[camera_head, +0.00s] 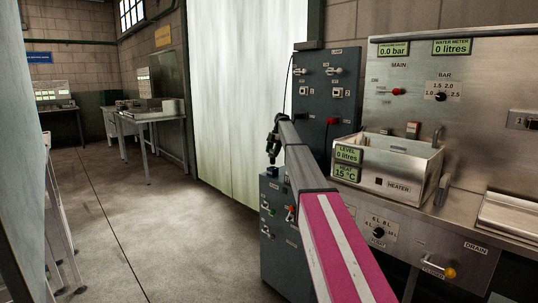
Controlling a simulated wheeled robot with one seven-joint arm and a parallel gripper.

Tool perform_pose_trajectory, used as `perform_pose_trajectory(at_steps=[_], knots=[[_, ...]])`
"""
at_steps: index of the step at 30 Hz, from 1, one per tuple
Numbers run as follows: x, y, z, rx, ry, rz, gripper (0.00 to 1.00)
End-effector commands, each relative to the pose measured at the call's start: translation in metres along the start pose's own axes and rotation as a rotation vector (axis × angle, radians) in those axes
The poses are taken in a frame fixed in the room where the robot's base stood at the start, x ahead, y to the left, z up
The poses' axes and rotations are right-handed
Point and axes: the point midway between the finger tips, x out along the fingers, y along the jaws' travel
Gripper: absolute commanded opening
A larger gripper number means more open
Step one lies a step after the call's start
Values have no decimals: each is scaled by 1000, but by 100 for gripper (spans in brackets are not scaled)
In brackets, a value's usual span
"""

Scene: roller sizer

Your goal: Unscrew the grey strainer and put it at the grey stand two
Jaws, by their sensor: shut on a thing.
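My gripper (273,157) is at the end of my arm, near the middle of the view, pointing down above a low blue-grey cabinet (283,240). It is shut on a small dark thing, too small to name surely. A small blue piece (272,171) shows just below the fingertips, at the cabinet's top; I cannot tell whether they touch. I cannot pick out the grey strainer or the grey stand two with certainty. My pink and white arm hides part of the cabinet.
A steel sink unit (400,168) with level and heat displays stands right, below a steel panel (480,75). A tall blue-grey panel (315,110) with switches stands behind my arm. Tables (150,118) stand at the back left. The floor at left is mostly clear.

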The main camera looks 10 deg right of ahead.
Motion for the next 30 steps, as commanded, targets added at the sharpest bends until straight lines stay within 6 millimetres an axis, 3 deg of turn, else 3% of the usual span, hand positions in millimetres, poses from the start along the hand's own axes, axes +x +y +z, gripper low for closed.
perform_pose_trajectory(at_steps=[5,10,30], knots=[[-2,-4,0,28,0,12,20],[-13,-23,3,190,0,81,20],[-40,-150,5,1319,0,552,20]])
